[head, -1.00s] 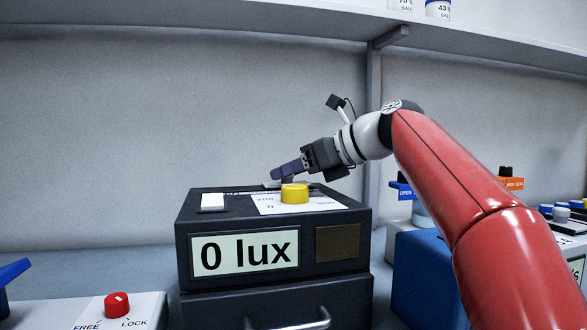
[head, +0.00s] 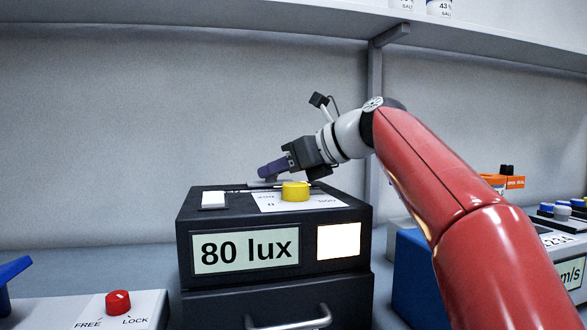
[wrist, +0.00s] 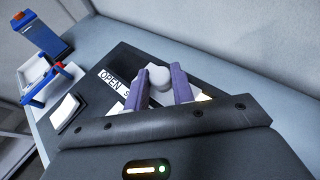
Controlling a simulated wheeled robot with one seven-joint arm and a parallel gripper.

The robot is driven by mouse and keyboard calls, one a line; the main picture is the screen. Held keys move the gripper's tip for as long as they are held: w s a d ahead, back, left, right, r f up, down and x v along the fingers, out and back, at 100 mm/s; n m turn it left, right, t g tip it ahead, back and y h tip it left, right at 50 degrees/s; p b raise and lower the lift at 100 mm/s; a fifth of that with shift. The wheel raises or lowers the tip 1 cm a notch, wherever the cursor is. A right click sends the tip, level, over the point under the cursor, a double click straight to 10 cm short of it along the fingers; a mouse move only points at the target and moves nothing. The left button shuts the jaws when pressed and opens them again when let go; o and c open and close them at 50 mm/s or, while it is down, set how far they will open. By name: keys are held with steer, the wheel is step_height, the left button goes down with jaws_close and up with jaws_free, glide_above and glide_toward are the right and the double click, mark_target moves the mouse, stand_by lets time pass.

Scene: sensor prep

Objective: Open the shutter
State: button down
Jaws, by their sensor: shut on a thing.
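The shutter's pale grey knob (wrist: 157,76) sits on top of the dark lux box (head: 185,230), beside a label (wrist: 113,83) reading "OPEN" and a partly hidden word. My gripper (head: 266,174) has its purple fingers shut on the knob, one on each side; it also shows in the wrist view (wrist: 158,88). In the head view the fingers mostly hide the knob. The front display (head: 246,251) reads 80 lux, and the small front window (head: 338,241) is lit bright.
A yellow dial (head: 295,191) and a white switch (head: 213,200) stand on the box top, close in front of my gripper. A red FREE/LOCK knob (head: 118,302) is at the lower left. A blue box (head: 408,275) stands at the right. A shelf (head: 250,20) runs above.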

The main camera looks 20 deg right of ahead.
mark_target(248, 184)
steer(key=a, duration=0.5)
steer(key=shift+a, duration=0.35)
steer(key=c, duration=1.2)
jaws_free()
steer(key=shift+o, duration=0.2)
steer(key=shift+d, duration=0.1)
steer(key=v, duration=0.7)
steer(key=shift+s+d+r, duration=0.1)
steer(key=shift+s+d, duration=0.15)
steer(key=shift+s, duration=0.1)
